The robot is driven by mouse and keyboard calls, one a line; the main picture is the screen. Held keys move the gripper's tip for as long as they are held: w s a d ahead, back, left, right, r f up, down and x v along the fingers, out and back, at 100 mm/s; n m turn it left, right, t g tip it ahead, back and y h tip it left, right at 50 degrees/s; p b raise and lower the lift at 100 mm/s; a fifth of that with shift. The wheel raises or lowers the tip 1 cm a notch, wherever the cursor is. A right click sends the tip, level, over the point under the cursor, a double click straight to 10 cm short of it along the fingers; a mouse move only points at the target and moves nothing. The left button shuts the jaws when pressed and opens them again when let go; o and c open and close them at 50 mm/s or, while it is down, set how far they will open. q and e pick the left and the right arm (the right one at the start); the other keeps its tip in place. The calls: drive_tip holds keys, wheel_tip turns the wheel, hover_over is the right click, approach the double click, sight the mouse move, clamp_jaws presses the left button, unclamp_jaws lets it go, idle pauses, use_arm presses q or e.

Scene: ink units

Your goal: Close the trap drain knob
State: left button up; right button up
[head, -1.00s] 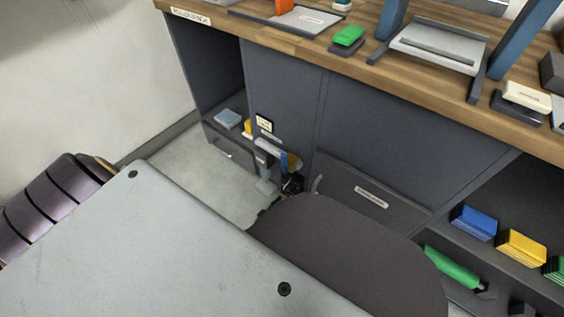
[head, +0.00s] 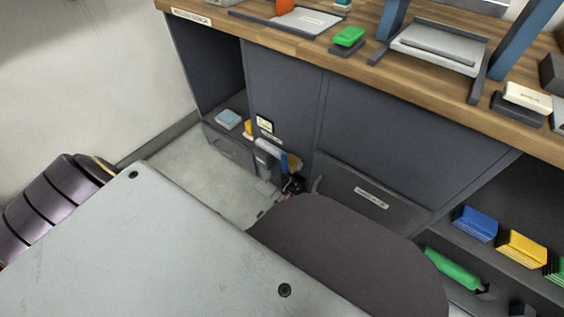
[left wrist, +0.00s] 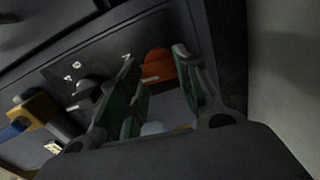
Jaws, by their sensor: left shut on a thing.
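My left gripper (left wrist: 158,92) shows in the left wrist view, with green-padded fingers on either side of a small pale rounded part (left wrist: 152,128). It is shut on this part, mostly hidden low between the fingers; I cannot tell whether it is the trap drain knob. Behind the fingers, a dark panel (left wrist: 115,60) carries an orange knob (left wrist: 158,66) and a dark knob (left wrist: 87,91); their labels are too small to read. In the head view, the left gripper (head: 293,186) is a small dark shape low by the cabinet, largely hidden by my arm. My right gripper is not in view.
A pale grey fitting (head: 267,149) with a blue bar (head: 284,162) stands by the gripper. A yellow block (left wrist: 32,108) sits left of the panel. The wooden worktop (head: 270,37) overhangs the cabinet.

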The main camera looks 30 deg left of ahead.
use_arm(q)
drive_tip(key=shift+n, duration=0.6)
drive_tip(key=o, duration=1)
drive_tip(key=shift+s, duration=0.35)
drive_tip(key=shift+s+a, duration=0.15)
drive_tip(key=shift+s, duration=1.55)
drive_tip(key=shift+s+a, duration=0.15)
drive_tip(key=shift+s, duration=1.5)
